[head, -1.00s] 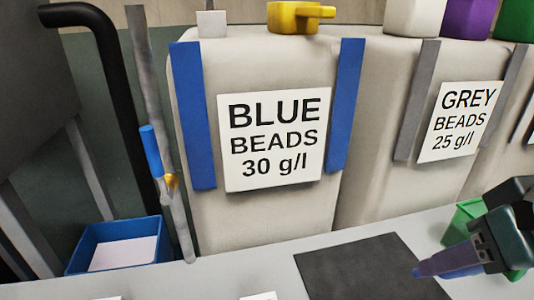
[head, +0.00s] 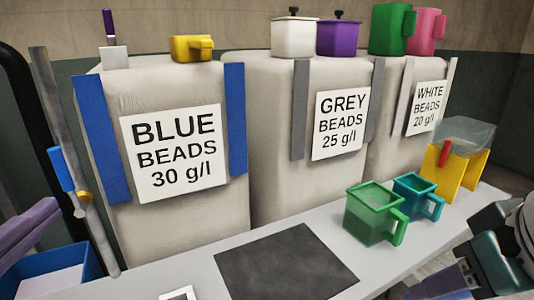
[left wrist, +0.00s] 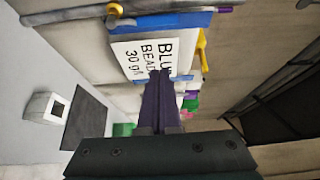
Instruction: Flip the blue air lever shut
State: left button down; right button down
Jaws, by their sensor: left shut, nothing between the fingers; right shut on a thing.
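The blue air lever (head: 61,168) is on a thin grey upright pipe (head: 50,110) at the left of the head view. Its blue handle runs roughly along the pipe, above a small brass-coloured valve (head: 84,197). My left gripper (head: 45,210) enters at the lower left, left of and below the lever and apart from it in the picture. Its purple fingers are together and empty, as the left wrist view also shows (left wrist: 160,78). My right gripper (head: 415,291) is at the lower right edge, partly cut off; what it holds cannot be made out.
Behind stand big bead sacks labelled BLUE (head: 174,152), GREY and WHITE. The bench holds a dark mat (head: 283,263), a green jug (head: 374,213), a teal jug (head: 419,196) and a yellow stand (head: 455,178).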

aim_at(61, 178)
pick_arm(q)
jog(key=shift+w, duration=0.15)
pick_arm(e)
jog(key=shift+r, duration=0.15)
jog(key=shift+r+p, duration=0.55)
jog(key=shift+p, duration=0.15)
jog(key=shift+r, duration=0.2)
pick_arm(q)
jog(key=w+a, duration=0.1)
jog(key=w, duration=0.1)
jog(key=w+a, duration=0.1)
jog(key=w, duration=0.2)
jog(key=w+a, duration=0.2)
jog(key=w, duration=0.1)
jog(key=shift+w, duration=0.15)
pick_arm(e)
jog(key=shift+f, duration=0.1)
pick_arm(q)
jog(key=shift+a, duration=0.15)
pick_arm(e)
jog(key=shift+f, duration=0.35)
